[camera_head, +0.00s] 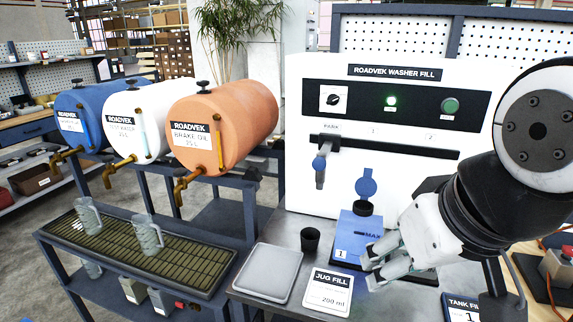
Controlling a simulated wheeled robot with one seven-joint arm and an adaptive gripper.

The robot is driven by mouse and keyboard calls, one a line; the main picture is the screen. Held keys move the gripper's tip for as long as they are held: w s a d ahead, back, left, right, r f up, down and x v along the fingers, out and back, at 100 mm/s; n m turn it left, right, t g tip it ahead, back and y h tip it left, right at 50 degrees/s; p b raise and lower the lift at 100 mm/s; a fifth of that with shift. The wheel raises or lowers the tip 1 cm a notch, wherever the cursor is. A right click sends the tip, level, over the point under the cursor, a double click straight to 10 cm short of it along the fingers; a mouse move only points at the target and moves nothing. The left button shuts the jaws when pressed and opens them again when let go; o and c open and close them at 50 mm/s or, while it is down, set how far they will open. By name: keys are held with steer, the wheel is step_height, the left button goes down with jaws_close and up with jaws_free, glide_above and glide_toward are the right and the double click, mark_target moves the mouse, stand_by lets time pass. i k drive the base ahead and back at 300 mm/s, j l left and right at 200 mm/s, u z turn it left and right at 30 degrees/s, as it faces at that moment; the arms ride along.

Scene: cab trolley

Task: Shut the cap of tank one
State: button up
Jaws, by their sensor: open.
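Tank one (349,226) is a blue tank marked "1" and "MAX" on the metal bench, in front of the white washer fill machine. Its round blue cap (366,187) stands upright, open, above the black filler neck (363,208). My gripper (371,256) is open and empty. It is low at the right front of the tank, below the level of the cap. Its fingers point left and overlap the tank's lower right part in the picture. I cannot tell whether they touch it. My arm hides what is to the right of the tank.
The washer fill machine (310,100) stands behind, its nozzle (320,168) hanging left of the cap. A black cup (311,240), a grey pad (269,273) and a "Jug fill" card (327,292) lie left and in front. Drums (236,115) stand on a rack further left.

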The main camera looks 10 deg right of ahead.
mark_target(365, 187)
steer(key=i+j, duration=0.25)
steer(key=i, duration=0.25)
steer(key=i+j, duration=0.25)
steer(key=i, duration=0.25)
